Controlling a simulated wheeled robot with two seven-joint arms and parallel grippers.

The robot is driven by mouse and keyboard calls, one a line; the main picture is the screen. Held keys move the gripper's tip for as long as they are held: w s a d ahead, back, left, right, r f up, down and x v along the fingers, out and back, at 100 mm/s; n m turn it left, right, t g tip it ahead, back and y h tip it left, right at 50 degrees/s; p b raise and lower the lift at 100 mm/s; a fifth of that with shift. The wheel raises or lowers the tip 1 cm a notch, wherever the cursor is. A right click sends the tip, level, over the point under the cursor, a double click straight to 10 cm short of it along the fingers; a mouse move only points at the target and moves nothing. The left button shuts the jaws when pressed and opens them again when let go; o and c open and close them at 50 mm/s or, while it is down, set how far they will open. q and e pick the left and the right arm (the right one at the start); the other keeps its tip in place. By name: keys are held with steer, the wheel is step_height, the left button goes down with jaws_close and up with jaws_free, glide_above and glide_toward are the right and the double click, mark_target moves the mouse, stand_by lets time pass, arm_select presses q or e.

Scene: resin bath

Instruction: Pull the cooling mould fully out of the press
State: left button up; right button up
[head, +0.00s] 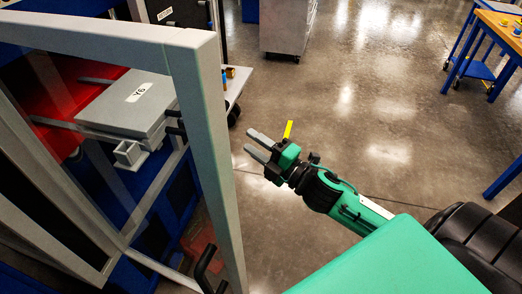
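A grey block-like mould (128,102) with a white label reading "Y6" rests on rails in the press (68,83) at the left. A small grey bracket or handle (130,153) sticks out at its front. A grey frame post stands in front of the mould's right side. My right gripper (255,144) is open and empty over the floor, right of the post and apart from the mould. Its two grey fingers point left. My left gripper is not in view.
A grey door-like frame (218,150) with a dark handle (205,266) stands between my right arm and the press. A grey cabinet (288,25) is at the back. Blue-legged tables (495,25) stand at the right. The middle floor is clear.

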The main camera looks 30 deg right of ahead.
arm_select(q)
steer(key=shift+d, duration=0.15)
arm_select(e)
steer(key=shift+v, duration=0.8)
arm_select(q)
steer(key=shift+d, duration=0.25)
